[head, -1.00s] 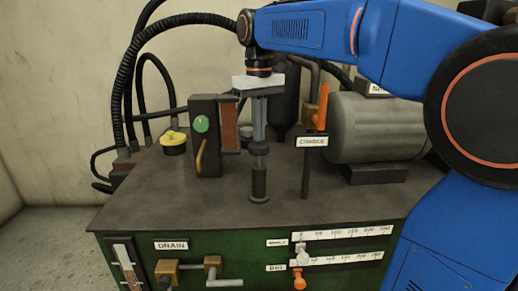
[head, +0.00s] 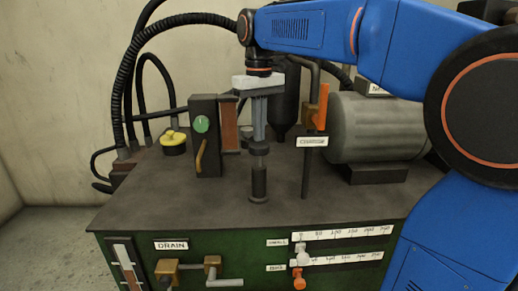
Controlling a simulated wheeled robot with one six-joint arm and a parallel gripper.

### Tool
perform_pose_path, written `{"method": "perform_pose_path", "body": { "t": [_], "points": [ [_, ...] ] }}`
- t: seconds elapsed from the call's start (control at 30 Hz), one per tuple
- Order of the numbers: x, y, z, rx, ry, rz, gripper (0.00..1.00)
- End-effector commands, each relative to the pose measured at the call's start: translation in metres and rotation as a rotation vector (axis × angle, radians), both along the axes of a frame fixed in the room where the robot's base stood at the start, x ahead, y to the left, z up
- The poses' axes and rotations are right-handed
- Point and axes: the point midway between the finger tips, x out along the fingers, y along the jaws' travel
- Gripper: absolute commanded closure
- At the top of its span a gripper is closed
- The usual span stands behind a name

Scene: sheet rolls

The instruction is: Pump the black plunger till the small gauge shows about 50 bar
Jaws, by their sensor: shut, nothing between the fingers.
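The black plunger (head: 259,180) stands upright on the dark top of the machine, near its middle. My gripper (head: 259,138) points straight down over it with its fingers together. The fingertips meet the plunger's top or sit just above it; I cannot tell whether they touch. Nothing is held between the fingers. Two white number scales are on the green front panel, the upper scale (head: 345,233) and the lower scale (head: 345,258).
A black box with a green round part (head: 201,124) stands left of the plunger. An orange-handled lever (head: 322,105) and a labelled post (head: 306,175) stand to the right, by a grey cylinder (head: 375,130). A yellow knob (head: 174,138) is at the left. The front of the top is clear.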

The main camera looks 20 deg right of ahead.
Motion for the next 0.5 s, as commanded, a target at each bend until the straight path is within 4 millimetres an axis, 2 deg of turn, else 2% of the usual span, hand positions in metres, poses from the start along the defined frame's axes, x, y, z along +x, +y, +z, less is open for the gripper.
{"method": "perform_pose_path", "body": {
  "t": [0.17, 0.5],
  "points": [
    [0.000, 0.000, -0.002, 0.000, 0.000, 0.000, 1.00],
    [0.000, 0.000, -0.018, 0.000, 0.001, 0.000, 1.00]
  ]
}}
